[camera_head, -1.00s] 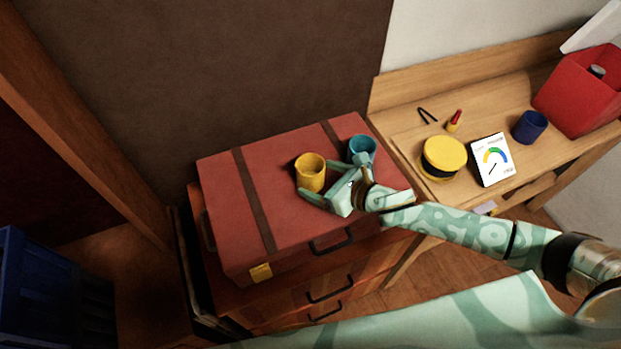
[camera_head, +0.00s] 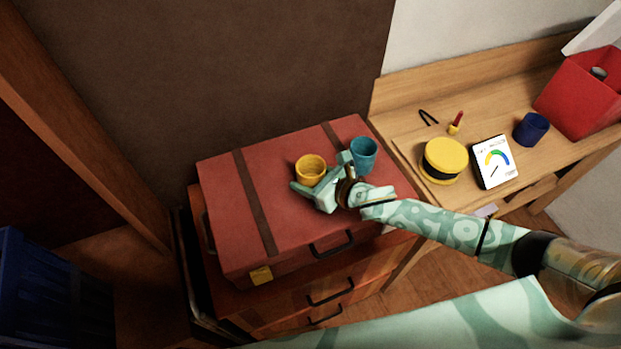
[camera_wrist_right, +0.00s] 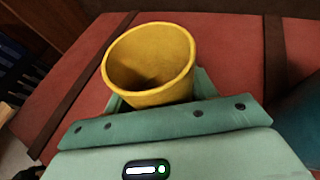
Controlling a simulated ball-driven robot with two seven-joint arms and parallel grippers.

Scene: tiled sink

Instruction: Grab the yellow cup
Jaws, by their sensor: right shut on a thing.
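The yellow cup (camera_head: 311,168) stands upright on the red suitcase (camera_head: 225,185), left of the teal cup (camera_head: 363,155). My right gripper (camera_head: 315,186) reaches it from the front right and is shut on it. In the right wrist view the yellow cup (camera_wrist_right: 150,62) sits between the fingers, its open rim facing up and its lower part hidden behind the gripper. I cannot tell whether its base touches the suitcase. My left gripper is not in view.
The teal cup stands close to my right gripper. A wooden desk to the right holds a yellow round tin (camera_head: 444,159), a gauge card (camera_head: 494,162), a dark blue cup (camera_head: 531,128) and a red box (camera_head: 583,95). The suitcase's left part is clear.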

